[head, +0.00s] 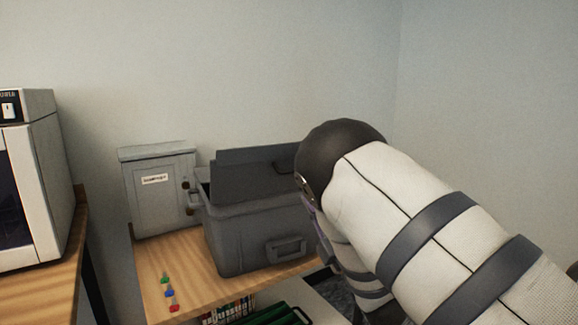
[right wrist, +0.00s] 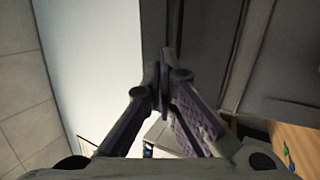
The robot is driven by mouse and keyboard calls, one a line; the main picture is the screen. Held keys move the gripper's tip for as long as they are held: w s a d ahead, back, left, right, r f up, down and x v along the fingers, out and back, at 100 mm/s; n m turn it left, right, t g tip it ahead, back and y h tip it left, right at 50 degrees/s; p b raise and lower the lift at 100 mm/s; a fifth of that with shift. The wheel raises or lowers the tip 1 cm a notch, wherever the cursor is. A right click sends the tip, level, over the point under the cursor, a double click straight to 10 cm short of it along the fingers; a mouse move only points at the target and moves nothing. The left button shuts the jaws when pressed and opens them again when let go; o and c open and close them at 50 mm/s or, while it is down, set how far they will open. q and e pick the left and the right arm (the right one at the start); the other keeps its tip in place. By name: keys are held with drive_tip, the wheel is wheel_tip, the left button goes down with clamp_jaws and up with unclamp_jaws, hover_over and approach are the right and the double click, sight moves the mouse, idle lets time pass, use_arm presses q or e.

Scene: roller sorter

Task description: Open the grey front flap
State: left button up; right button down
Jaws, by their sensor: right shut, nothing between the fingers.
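A dark grey bin (head: 240,235) stands on a wooden shelf, with a handle on its front. A flat dark grey flap (head: 245,172) sits raised and tilted over its top, with a gap showing at the left; its right end is hidden behind my right arm. My right gripper (right wrist: 165,80) is shut and empty in the right wrist view, close to a large grey surface (right wrist: 205,50). I cannot tell whether the fingertips touch it. In the head view my right arm mostly hides this gripper. My left gripper is in neither view.
A light grey metal cabinet (head: 158,192) with a label stands left of the bin. Several small coloured pieces (head: 170,293) lie on the wooden shelf (head: 190,265). A white appliance (head: 40,190) stands at far left. Books (head: 230,312) sit below.

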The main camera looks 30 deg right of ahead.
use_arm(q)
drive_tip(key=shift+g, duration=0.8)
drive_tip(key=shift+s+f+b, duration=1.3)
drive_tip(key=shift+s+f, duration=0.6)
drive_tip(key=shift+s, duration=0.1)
use_arm(e)
drive_tip(key=x, duration=1.2)
drive_tip(key=shift+f, duration=0.15)
drive_tip(key=shift+a, duration=0.1)
